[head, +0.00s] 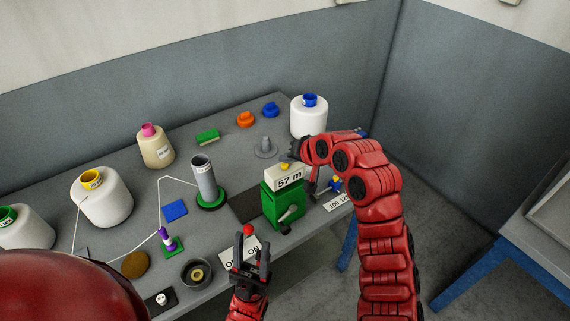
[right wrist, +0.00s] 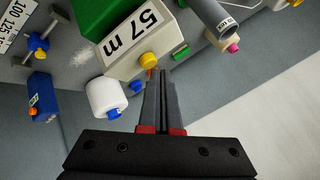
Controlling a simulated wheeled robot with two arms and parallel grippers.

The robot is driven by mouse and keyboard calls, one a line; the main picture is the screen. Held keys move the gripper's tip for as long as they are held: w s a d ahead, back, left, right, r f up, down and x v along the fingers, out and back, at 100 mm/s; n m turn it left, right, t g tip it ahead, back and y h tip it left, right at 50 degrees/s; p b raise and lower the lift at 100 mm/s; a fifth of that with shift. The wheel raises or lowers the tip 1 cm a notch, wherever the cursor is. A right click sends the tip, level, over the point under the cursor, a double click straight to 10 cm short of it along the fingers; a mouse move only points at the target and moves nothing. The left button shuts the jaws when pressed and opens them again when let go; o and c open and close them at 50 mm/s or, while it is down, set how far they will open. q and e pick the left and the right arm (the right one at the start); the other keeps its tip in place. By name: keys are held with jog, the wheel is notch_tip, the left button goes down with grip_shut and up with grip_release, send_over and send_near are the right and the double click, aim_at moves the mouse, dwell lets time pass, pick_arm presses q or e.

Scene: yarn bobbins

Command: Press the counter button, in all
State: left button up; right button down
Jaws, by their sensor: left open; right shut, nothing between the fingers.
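The counter (head: 286,179) is a cream box reading "57 m" on a green body (head: 283,208) with a crank. Its yellow button (head: 284,165) is on top; the button also shows in the right wrist view (right wrist: 148,60). My right gripper (right wrist: 155,74) is shut and empty, its fingertips right beside the yellow button. I cannot tell whether they touch it. In the head view this gripper (head: 290,156) is mostly hidden behind its own wrist. My left gripper (head: 252,244) is open and empty, low in front of the counter, near a red knob (head: 248,229) and an OFF/ON plate (head: 236,256).
White yarn cones (head: 103,202) stand at the left, a beige cone (head: 157,150) at the back. A grey tube (head: 204,177) on a green base stands left of the counter. A white cone with a blue top (head: 309,119) stands behind my right arm. A number plate (head: 338,201) lies right.

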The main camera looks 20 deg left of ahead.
jog(key=shift+f+b, duration=0.3)
jog(key=shift+f, duration=0.25)
dwell(0.4)
jog(key=shift+r, duration=0.95)
jog(key=shift+r, duration=2.55)
